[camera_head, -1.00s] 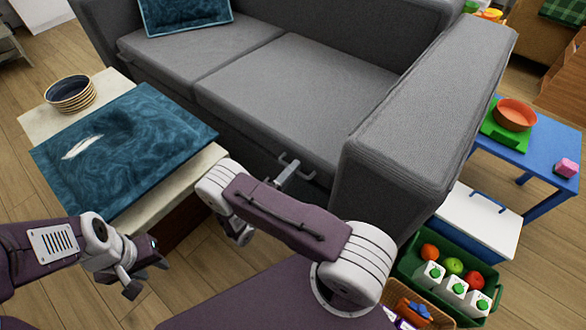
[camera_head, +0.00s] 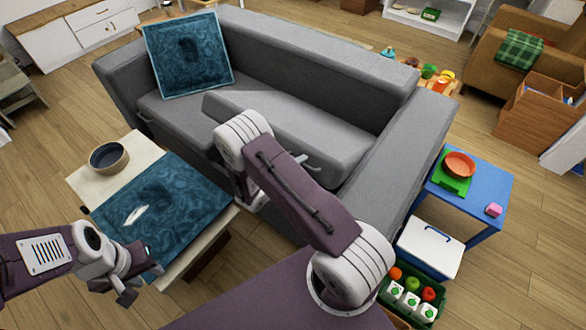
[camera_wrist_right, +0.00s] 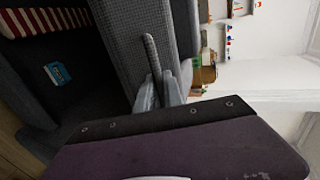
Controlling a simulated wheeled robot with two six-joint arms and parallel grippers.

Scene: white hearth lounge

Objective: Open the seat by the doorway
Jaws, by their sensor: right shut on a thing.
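The grey sofa (camera_head: 420,120) has its right seat (camera_head: 320,140) tilted up, with its front edge raised above the left seat. In the right wrist view the raised seat (camera_wrist_right: 128,55) shows beside a dark storage space (camera_wrist_right: 85,90). My right gripper (camera_wrist_right: 165,88) is shut on the seat's metal handle (camera_wrist_right: 152,55). In the head view my arm hides most of that gripper; an end of the handle (camera_head: 312,165) shows beside it. My left gripper (camera_head: 142,284) is open and empty, by the near corner of the low table.
A red-striped thing (camera_wrist_right: 45,20) and a blue packet (camera_wrist_right: 58,73) lie in the storage space. Right of the sofa are a blue table (camera_head: 485,185), white box (camera_head: 430,250) and green crate (camera_head: 440,300).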

